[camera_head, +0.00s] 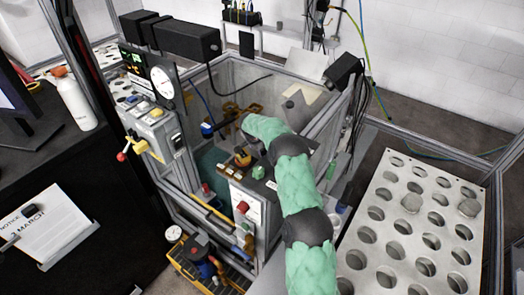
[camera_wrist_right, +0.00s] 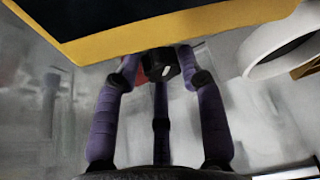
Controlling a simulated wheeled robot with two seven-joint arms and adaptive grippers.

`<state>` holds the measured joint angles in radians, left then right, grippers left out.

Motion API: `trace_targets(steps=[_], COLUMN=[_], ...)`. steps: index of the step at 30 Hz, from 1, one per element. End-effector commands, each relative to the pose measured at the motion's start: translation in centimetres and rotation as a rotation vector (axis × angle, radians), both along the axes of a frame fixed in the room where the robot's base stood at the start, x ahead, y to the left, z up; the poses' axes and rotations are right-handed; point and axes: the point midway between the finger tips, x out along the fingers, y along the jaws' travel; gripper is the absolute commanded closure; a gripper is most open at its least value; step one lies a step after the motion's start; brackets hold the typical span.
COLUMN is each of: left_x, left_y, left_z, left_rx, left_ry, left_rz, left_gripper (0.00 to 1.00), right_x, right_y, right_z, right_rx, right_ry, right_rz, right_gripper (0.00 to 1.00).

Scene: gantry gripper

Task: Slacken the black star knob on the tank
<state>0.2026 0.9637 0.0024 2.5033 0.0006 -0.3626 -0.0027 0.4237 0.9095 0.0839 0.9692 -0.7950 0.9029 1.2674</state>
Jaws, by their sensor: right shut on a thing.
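The black knob (camera_wrist_right: 158,68), with a small white mark, shows in the wrist view below a yellow-edged dark panel. My right gripper (camera_wrist_right: 160,58) has its purple jointed fingers around the knob, shut on it. In the head view my green-sleeved right arm (camera_head: 297,185) reaches up from the bottom and bends left over the tank (camera_head: 228,78). The arm's end covers part of the tank's inside, and I cannot make out the knob or fingertips clearly there. My left gripper is not in view.
A white round ring (camera_wrist_right: 285,45) stands close right of the fingers in the wrist view. A gauge (camera_head: 162,83) and control box (camera_head: 152,130) are left of the tank. A perforated metal plate (camera_head: 400,235) lies at right. Frame bars and cables surround the tank.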

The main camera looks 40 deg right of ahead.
Motion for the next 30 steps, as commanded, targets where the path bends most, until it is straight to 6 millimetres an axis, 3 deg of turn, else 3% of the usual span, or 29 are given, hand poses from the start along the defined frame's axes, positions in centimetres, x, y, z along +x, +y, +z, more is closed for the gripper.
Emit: trace_targets(steps=[18,30], left_x=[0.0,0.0], left_y=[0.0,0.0], left_z=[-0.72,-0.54], left_rx=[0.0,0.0], left_ry=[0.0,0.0], left_rz=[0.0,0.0], left_gripper=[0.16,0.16], right_x=[0.29,0.38], right_y=[-0.71,-0.75], right_z=[1.12,1.25], right_rx=[-0.014,-0.017], right_ry=[-0.021,-0.023], right_rz=[0.39,0.493], right_gripper=[0.93,0.93])
